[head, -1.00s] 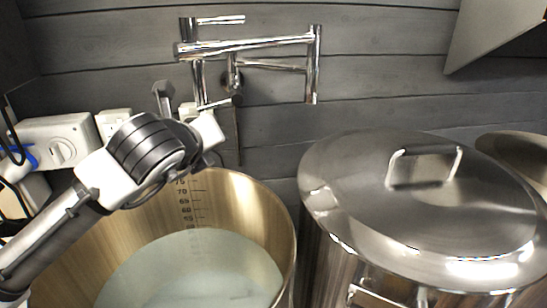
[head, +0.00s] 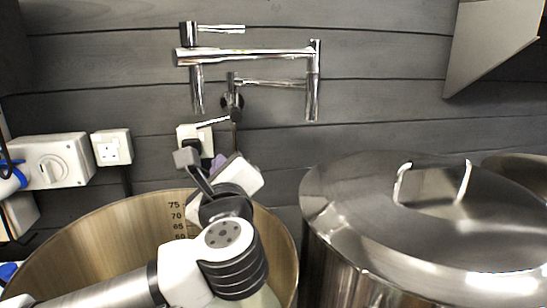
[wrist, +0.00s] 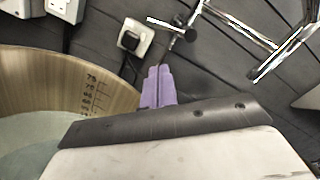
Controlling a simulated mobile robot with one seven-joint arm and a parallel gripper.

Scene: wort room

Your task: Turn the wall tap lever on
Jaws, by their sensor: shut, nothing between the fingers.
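The wall tap (head: 245,55) is a chrome folding pot-filler arm fixed to the grey plank wall. A thin lever (head: 213,121) sticks out to the left from the valve at its lower wall mount. A second handle (head: 222,28) sits at the top left of the tap. In the wrist view the lower lever (wrist: 164,23) lies above my gripper (wrist: 159,70), pointing left from the round valve end (wrist: 189,35). My gripper's purple fingers are shut and empty, below the lever and apart from it. In the head view my gripper (head: 218,161) is mostly hidden behind my wrist.
A large open steel pot (head: 110,235) with pale liquid stands below my arm. A lidded steel pot (head: 420,215) with a raised handle stands to the right. A socket with a black plug (wrist: 133,38) is on the wall near the lever. A switch box (head: 55,160) is farther left.

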